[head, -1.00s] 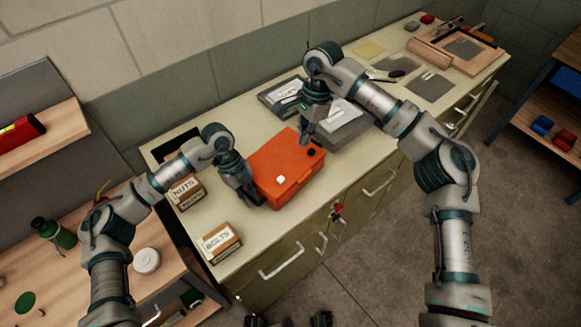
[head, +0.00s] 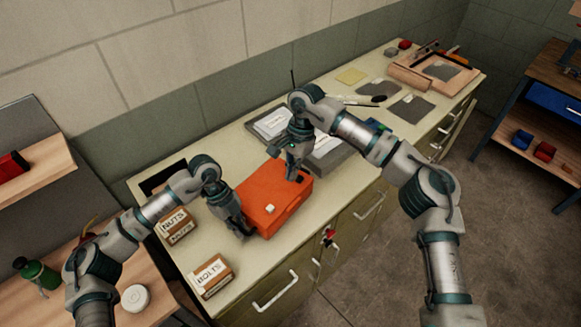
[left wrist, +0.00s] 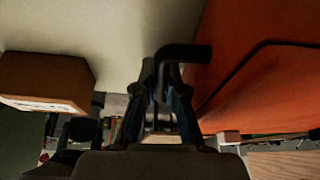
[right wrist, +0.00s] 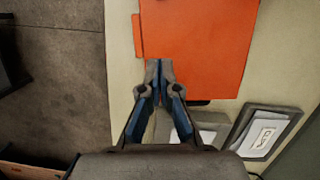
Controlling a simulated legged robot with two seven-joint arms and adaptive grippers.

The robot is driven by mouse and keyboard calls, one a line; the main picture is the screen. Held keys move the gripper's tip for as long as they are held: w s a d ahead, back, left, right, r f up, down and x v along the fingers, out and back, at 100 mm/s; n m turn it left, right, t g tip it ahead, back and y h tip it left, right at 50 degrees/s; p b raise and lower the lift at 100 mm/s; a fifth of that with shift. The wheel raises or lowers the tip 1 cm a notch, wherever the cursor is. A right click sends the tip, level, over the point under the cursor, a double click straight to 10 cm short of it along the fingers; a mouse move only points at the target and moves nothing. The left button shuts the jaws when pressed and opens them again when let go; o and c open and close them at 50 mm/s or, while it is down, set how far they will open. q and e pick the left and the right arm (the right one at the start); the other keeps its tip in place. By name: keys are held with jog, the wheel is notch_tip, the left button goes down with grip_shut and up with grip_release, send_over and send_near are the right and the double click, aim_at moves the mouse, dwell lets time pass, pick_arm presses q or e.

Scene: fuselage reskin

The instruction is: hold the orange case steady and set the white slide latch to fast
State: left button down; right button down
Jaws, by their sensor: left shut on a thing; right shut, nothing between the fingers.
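The orange case (head: 262,190) lies on the cream worktop. A small white latch (head: 270,209) shows on its top near the front. My left gripper (head: 246,233) is at the case's left end, shut on a dark bent handle (left wrist: 186,52) beside the orange side wall (left wrist: 245,65). My right gripper (head: 291,179) is shut and empty over the case's right end. In the right wrist view its closed tips (right wrist: 159,62) overlap the orange surface (right wrist: 200,45); contact cannot be told. The latch is not visible in that view. Any marking for fast is unreadable.
The nuts box (head: 176,223) and bolts box (head: 212,275) stand left of the case. Grey trays (head: 270,124) lie behind it, close to my right gripper. A red-handled item (head: 329,237) is at the cabinet front. The worktop in front of the case is narrow.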

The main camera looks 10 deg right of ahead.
aim_at(278, 204)
jog(key=x, duration=0.6)
jog(key=shift+s+a, duration=1.1)
jog(key=shift+s, duration=0.05)
jog(key=shift+s+a+r, duration=0.1)
jog(key=shift+s+a, duration=0.15)
jog(key=shift+a, duration=0.05)
